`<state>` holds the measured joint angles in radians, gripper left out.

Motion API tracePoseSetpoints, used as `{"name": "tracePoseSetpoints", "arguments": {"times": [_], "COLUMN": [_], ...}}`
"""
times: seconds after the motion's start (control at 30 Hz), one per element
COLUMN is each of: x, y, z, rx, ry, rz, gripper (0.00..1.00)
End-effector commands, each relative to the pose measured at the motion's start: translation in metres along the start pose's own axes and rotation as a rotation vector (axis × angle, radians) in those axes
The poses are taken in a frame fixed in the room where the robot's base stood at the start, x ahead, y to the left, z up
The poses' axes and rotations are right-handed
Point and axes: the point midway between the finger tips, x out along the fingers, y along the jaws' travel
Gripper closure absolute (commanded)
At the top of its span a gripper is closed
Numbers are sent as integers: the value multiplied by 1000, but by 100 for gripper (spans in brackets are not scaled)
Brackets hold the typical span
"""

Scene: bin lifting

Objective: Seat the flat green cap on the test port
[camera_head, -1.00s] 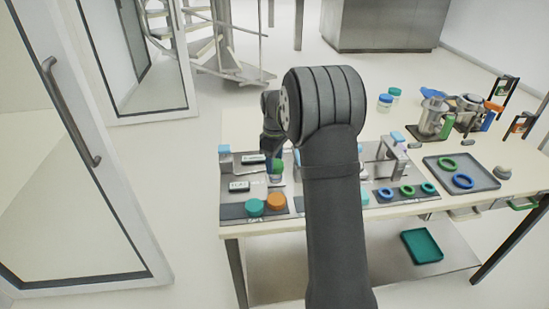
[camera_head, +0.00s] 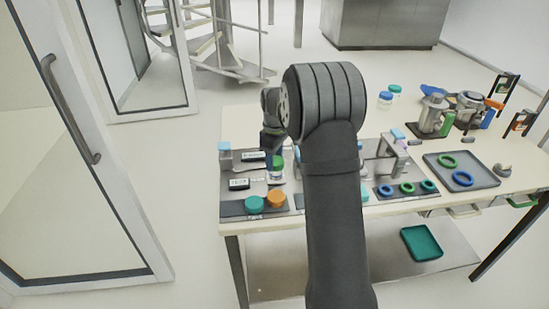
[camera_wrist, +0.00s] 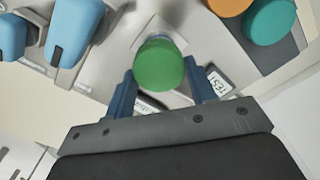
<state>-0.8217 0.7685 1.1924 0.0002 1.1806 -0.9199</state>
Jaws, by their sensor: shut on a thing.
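The flat green cap (camera_wrist: 158,63) is between the two blue fingers of my gripper (camera_wrist: 160,88) in the wrist view. My gripper is shut on it. In the head view the cap (camera_head: 277,162) shows just below my gripper (camera_head: 272,150), over a pale upright piece at the test station. The wrist view shows a "TEST" label (camera_wrist: 220,82) beside the right finger. A pale square base (camera_wrist: 160,28) shows behind the cap and looks like the test port. The cap hides most of it, so I cannot tell whether the cap touches it.
A teal cap (camera_head: 254,203) and an orange cap (camera_head: 276,199) stand on the station's front strip. Blue-topped fixtures (camera_wrist: 75,30) stand to the left in the wrist view. A grey tray (camera_head: 480,178) with rings lies at the right. My arm covers the station's middle.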

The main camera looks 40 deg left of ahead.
Motion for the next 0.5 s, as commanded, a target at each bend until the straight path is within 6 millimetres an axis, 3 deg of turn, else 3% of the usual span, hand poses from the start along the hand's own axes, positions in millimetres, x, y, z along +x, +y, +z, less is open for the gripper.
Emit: {"name": "tracePoseSetpoints", "arguments": {"times": [0.5], "x": [10], "y": [0], "z": [0], "rx": [0], "ry": [0], "rz": [0], "gripper": [72]}}
